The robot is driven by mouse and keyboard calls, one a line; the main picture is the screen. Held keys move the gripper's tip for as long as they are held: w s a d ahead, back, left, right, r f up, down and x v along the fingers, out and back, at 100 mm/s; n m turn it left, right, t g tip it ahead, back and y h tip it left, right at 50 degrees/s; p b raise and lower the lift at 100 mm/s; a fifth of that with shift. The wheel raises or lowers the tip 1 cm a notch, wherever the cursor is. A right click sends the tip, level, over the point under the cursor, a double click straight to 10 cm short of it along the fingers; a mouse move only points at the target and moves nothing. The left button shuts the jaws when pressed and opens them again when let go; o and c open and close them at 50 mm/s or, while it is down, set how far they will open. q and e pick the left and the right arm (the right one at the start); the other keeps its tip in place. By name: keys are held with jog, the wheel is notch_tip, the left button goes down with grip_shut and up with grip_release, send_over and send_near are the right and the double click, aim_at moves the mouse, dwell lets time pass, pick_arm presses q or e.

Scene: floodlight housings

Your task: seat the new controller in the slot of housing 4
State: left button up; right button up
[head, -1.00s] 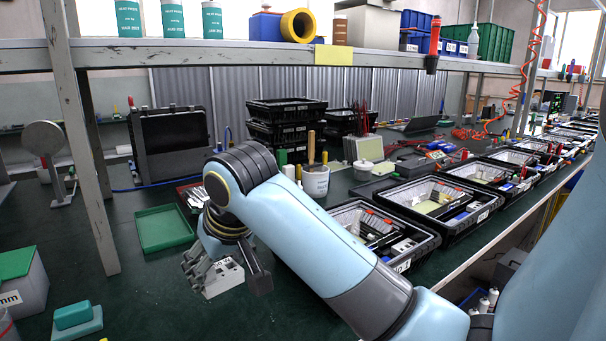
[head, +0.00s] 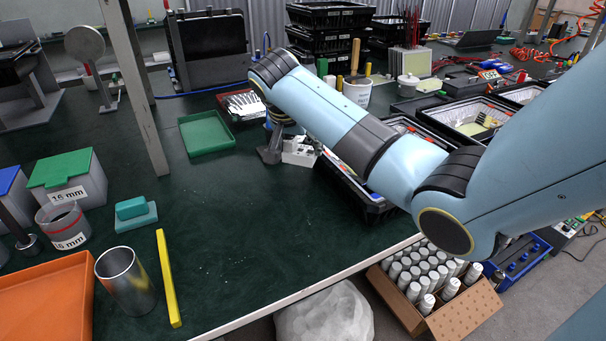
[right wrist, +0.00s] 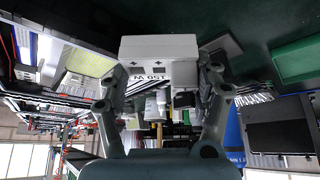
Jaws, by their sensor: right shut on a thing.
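My right gripper (head: 281,150) is shut on a white box-shaped controller (head: 300,151) and holds it over the green bench. In the right wrist view the controller (right wrist: 158,68) sits between the fingers of my right gripper (right wrist: 162,85), with "150 W" on it upside down. The nearest black crate (head: 372,207) is mostly hidden behind my right arm. Another black crate (head: 447,122) with a housing in it stands farther back at right. I cannot read which one is housing 4. My left gripper is not in view.
A green tray (head: 205,134) lies left of the gripper. A shelf post (head: 140,105) stands farther left. Lidded bins, a metal cup (head: 125,280), a yellow bar (head: 168,278) and an orange tray (head: 45,305) are at front left. The bench middle is clear.

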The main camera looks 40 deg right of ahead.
notch_tip(320, 180, down, 10)
jog(key=shift+r+b, duration=0.2)
jog(key=shift+b, duration=0.4)
jog(key=o, duration=1.2)
jog(key=shift+o, duration=0.2)
jog(key=shift+r, duration=0.1)
